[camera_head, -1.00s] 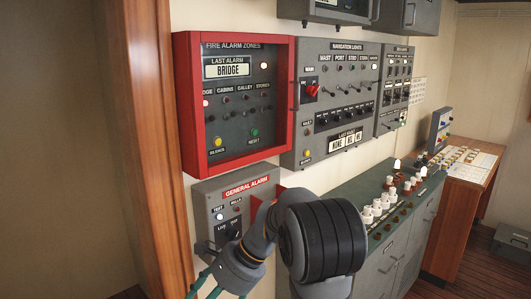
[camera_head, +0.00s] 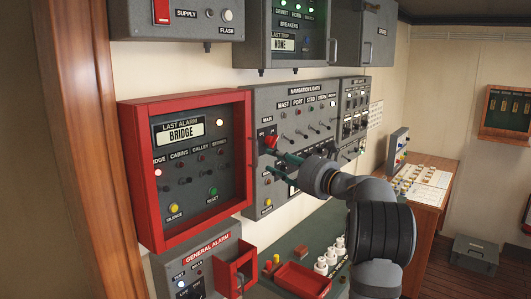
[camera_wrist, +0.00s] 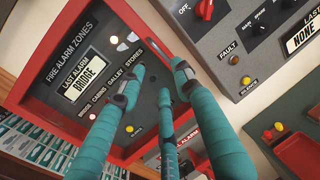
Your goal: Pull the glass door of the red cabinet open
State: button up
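The red cabinet (camera_head: 129,168) is on the wall at the left, with its glass door (camera_head: 198,150) shut in its red frame. Fire alarm lamps and labels show through the glass. The red cabinet (camera_wrist: 40,90) fills the left of the wrist view, tilted. My gripper (camera_head: 272,162) is just right of the door's right edge, in front of the navigation lights panel. In the wrist view, the teal fingers of my gripper (camera_wrist: 156,75) are spread apart around the cabinet's right edge, with nothing clearly held.
The navigation lights panel (camera_head: 292,92) with protruding switches adjoins the cabinet on the right. Grey boxes (camera_head: 295,30) hang above. The general alarm box (camera_head: 200,265) with a red bracket is below. A console with a red tray (camera_head: 302,280) and white knobs stands lower right.

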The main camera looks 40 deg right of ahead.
jog(key=w+p, duration=0.3)
jog(key=w, duration=0.5)
jog(key=shift+d+p, duration=0.15)
jog(key=shift+p, duration=0.2)
jog(key=shift+w+f, duration=0.1)
jog(key=shift+c, duration=0.6)
grip_shut()
